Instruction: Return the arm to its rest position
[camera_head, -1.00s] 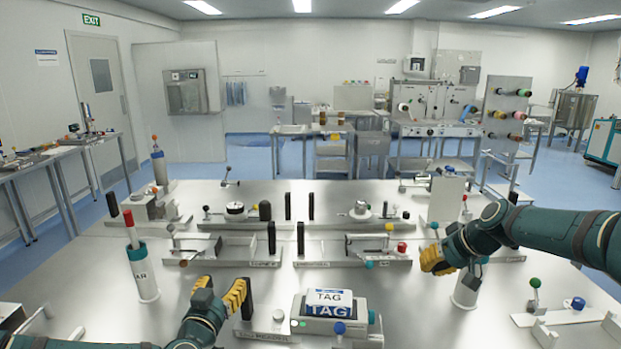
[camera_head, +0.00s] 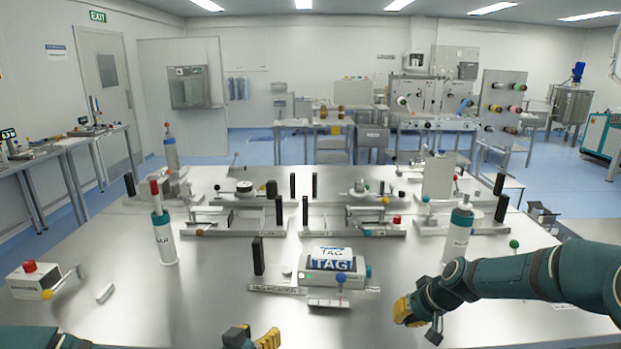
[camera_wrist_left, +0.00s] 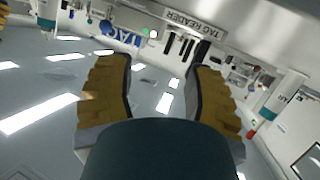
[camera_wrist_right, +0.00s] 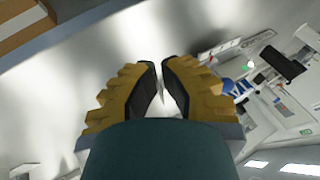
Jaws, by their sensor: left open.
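My left gripper (camera_head: 254,340) is at the bottom edge of the head view, in front of the table's near side. In the left wrist view its yellow fingers (camera_wrist_left: 160,75) are spread wide with nothing between them. My right gripper (camera_head: 404,311) is low over the table, right of the tag reader. In the right wrist view its fingers (camera_wrist_right: 162,63) are nearly together, with only a narrow gap at the tips and nothing visible held. My left arm shows only at the lower left of the head view; my right arm reaches in from the right.
The tag reader (camera_head: 333,268) with a TAG card on top stands mid-table. A white cylinder with a red top (camera_head: 163,240) is at left, another cylinder (camera_head: 457,235) at right. A red-button box (camera_head: 32,281) is at far left. The front-left tabletop is mostly clear.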

